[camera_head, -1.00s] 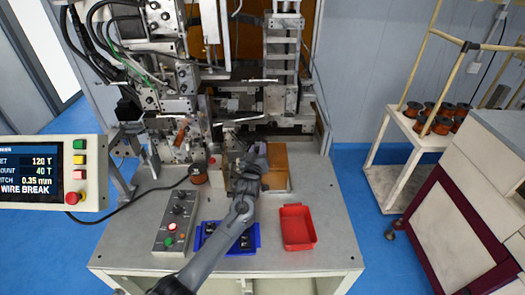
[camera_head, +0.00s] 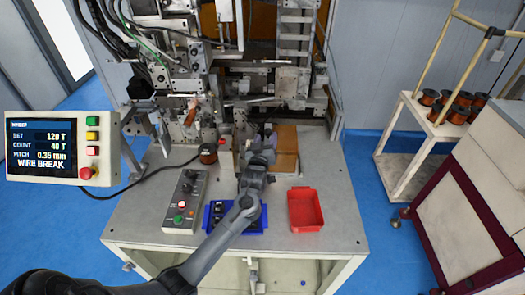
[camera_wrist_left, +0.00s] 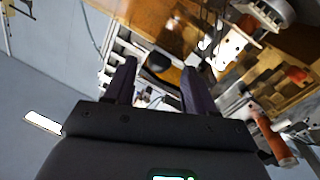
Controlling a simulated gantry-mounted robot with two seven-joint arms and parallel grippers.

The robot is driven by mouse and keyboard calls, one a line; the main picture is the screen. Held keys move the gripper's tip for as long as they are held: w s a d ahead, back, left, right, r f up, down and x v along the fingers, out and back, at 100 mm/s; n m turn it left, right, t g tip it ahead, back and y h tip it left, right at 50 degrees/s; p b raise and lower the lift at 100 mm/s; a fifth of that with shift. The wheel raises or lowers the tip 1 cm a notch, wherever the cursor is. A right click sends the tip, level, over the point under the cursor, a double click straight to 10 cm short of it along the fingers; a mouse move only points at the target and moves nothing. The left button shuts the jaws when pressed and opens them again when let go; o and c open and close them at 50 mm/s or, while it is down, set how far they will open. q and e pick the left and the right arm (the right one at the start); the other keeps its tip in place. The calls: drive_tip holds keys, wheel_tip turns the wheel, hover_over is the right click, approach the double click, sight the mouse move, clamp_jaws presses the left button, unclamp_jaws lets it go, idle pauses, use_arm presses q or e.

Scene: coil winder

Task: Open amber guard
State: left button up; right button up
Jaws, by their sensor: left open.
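An amber-brown panel or box (camera_head: 285,150) stands at the back of the table, in front of the winder. I cannot tell whether it is the amber guard; a larger amber sheet (camera_head: 263,22) shows behind the machine. My left gripper (camera_head: 264,133) is just left of the nearer amber piece, at the winder's front. In the left wrist view my left gripper (camera_wrist_left: 158,82) has its two dark fingers apart, with a dark and amber part visible beyond the gap. Contact cannot be seen. My right gripper is in neither view.
A control box (camera_head: 183,200), blue tray (camera_head: 262,227) and red bin (camera_head: 306,208) sit on the table. The winder frame (camera_head: 165,75) crowds the back. A display (camera_head: 55,148) reads WIRE BREAK.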

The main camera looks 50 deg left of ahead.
use_arm(q)
drive_tip(key=v, duration=0.6)
drive_tip(key=shift+s+d, duration=0.15)
drive_tip(key=s+d+f+m+g+h, duration=0.1)
drive_tip(key=s+d+f+m+h, duration=0.1)
drive_tip(key=s+d+f, duration=0.1)
drive_tip(key=s+d+f+m+g+h, duration=0.2)
drive_tip(key=s+d+f+m+h, duration=0.1)
drive_tip(key=d, duration=0.4)
drive_tip(key=s+d+f+m+g+h, duration=0.1)
drive_tip(key=s+d+f+m+h, duration=0.1)
drive_tip(key=s+d+f, duration=0.3)
drive_tip(key=shift+s+d+f+m+g+h, duration=0.1)
drive_tip(key=shift+s+d+m+g+h, duration=0.2)
drive_tip(key=shift+s+h, duration=0.35)
drive_tip(key=s+d+f+m+g+h, duration=0.1)
drive_tip(key=s+d+m+g, duration=0.2)
drive_tip(key=s, duration=0.6)
drive_tip(key=s+d+f+m+g+h, duration=0.1)
drive_tip(key=s+d+f+m+g, duration=0.15)
drive_tip(key=s+d, duration=0.4)
wheel_tip(320, 180, up, 20)
drive_tip(key=s+g+p, duration=0.1)
drive_tip(key=s+p, duration=0.2)
drive_tip(key=p, duration=1.5)
drive_tip(key=shift+a+f, duration=0.25)
drive_tip(key=shift+a, duration=0.15)
